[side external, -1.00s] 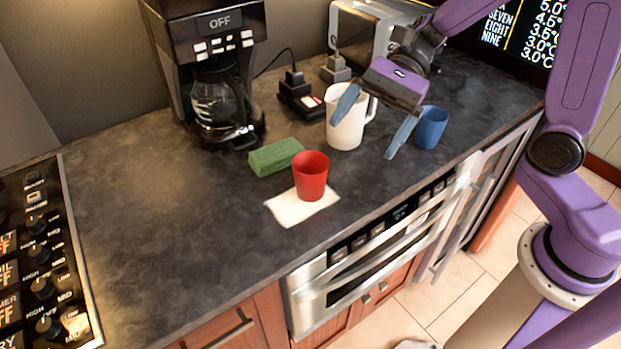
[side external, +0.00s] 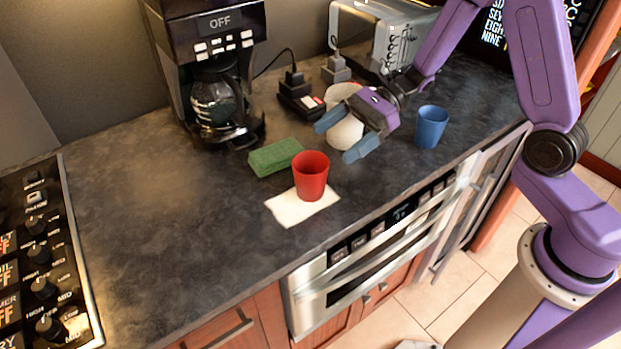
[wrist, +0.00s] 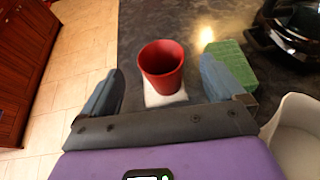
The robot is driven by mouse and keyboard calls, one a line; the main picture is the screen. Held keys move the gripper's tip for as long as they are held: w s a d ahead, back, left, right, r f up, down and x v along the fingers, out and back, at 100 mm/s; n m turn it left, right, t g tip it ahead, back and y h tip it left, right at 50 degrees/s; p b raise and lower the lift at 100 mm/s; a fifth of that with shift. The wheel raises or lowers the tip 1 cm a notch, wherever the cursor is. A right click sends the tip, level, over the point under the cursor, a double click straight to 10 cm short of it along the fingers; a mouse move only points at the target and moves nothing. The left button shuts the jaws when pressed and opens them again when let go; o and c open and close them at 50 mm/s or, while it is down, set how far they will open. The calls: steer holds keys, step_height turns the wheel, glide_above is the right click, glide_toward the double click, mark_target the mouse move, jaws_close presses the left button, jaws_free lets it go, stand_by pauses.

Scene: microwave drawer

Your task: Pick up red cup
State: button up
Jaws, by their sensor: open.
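The red cup (side external: 311,177) stands upright on a white napkin (side external: 285,208) on the dark counter. My gripper (side external: 338,138) is open and empty, a little to the right of the red cup and above the counter, in front of a white pitcher. In the wrist view the red cup (wrist: 161,68) lies ahead, between the two blue fingers (wrist: 160,88) but beyond their tips. The cup is apart from both fingers.
A green sponge (side external: 274,157) lies just behind the cup. The white pitcher (side external: 343,92) is partly hidden by my gripper. A blue cup (side external: 432,127) stands at the right, a coffee maker (side external: 212,70) behind.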

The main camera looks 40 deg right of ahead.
mark_target(298, 181)
step_height(298, 181, down, 2)
steer(key=shift+a+f, duration=0.1)
steer(key=shift+f, duration=0.15)
steer(key=shift+x, duration=3.65)
steer(key=shift+f, duration=0.2)
steer(key=c, duration=1)
